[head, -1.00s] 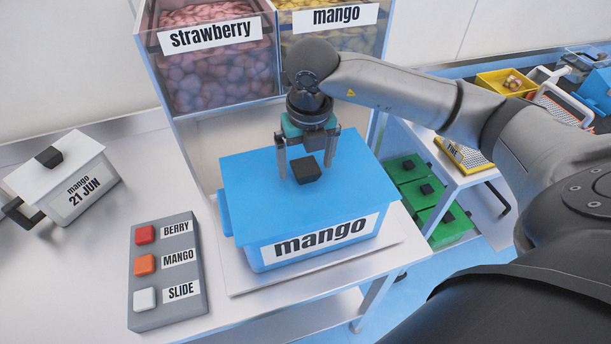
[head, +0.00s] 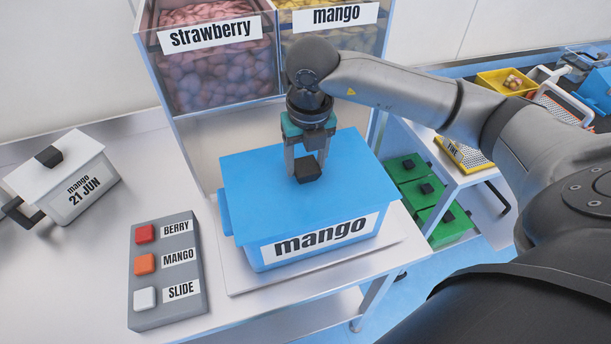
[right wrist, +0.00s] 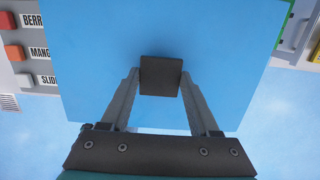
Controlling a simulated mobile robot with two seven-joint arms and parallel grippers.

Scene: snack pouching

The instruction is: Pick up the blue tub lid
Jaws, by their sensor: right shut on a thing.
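The blue tub (head: 262,257) labelled "mango" stands on a pale board under the two bins. My right gripper (head: 307,168) comes down from above and is shut on the knob, one finger at each side. In the right wrist view the lid (right wrist: 95,60) fills most of the picture and the knob (right wrist: 160,76) sits between the fingertips. My left gripper is not in view.
A button panel (head: 168,290) with BERRY, MANGO and SLIDE buttons stands left of the tub. Strawberry (head: 215,75) and mango (head: 335,40) bins rise behind. Green tubs (head: 425,190) are at right.

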